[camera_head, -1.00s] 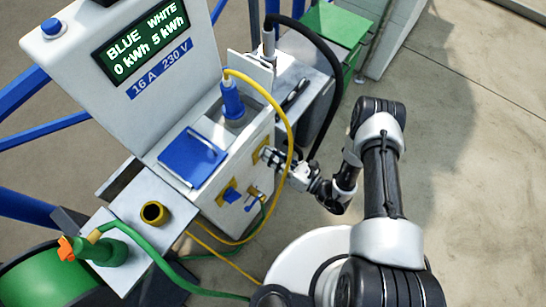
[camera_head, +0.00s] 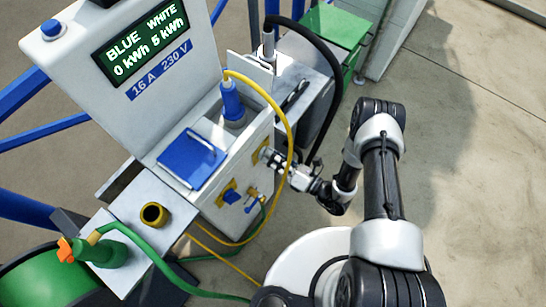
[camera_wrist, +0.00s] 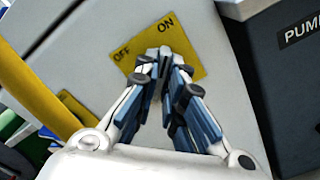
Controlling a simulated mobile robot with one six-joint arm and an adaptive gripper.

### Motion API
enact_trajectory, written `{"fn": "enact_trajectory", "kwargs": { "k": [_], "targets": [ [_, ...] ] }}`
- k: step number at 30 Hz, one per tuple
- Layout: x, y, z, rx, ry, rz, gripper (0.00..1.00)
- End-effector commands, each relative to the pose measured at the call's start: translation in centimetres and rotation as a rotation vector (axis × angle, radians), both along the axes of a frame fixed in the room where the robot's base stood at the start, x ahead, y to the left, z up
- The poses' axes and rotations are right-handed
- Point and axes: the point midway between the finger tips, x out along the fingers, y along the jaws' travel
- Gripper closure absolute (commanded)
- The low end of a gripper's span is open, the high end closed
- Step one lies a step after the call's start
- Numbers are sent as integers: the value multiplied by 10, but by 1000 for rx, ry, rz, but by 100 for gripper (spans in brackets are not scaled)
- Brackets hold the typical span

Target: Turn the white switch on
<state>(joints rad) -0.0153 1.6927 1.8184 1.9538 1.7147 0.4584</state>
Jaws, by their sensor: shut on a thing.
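The white switch (camera_wrist: 164,52) is a small pale lever on a yellow plate (camera_wrist: 188,51) marked OFF on the left and ON on the right. In the wrist view its tip shows between the two labels, and the fingers hide the rest. My gripper (camera_wrist: 165,74) is shut on it. In the head view my gripper (camera_head: 270,157) is at the right face of the pedestal (camera_head: 218,215), and the white switch is hidden behind the fingers.
A blue switch (camera_head: 231,197) on another yellow plate and a small tap (camera_head: 252,195) sit beside the gripper. A yellow cable (camera_head: 290,125) loops close to my wrist. A display (camera_head: 145,45) reads BLUE 0 kWh, WHITE 5 kWh. Floor at the right is clear.

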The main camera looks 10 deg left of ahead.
Motion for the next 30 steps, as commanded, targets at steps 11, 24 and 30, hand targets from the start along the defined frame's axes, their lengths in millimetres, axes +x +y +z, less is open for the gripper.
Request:
{"fn": "enact_trajectory", "kwargs": {
  "k": [11, 24, 30],
  "targets": [
    [-1, 0, 0, 0, 2, 1, 74],
    [-1, -3, 0, 0, 1, -1, 70],
    [-10, -28, 0, -1, 4, -8, 70]
  ]
}}
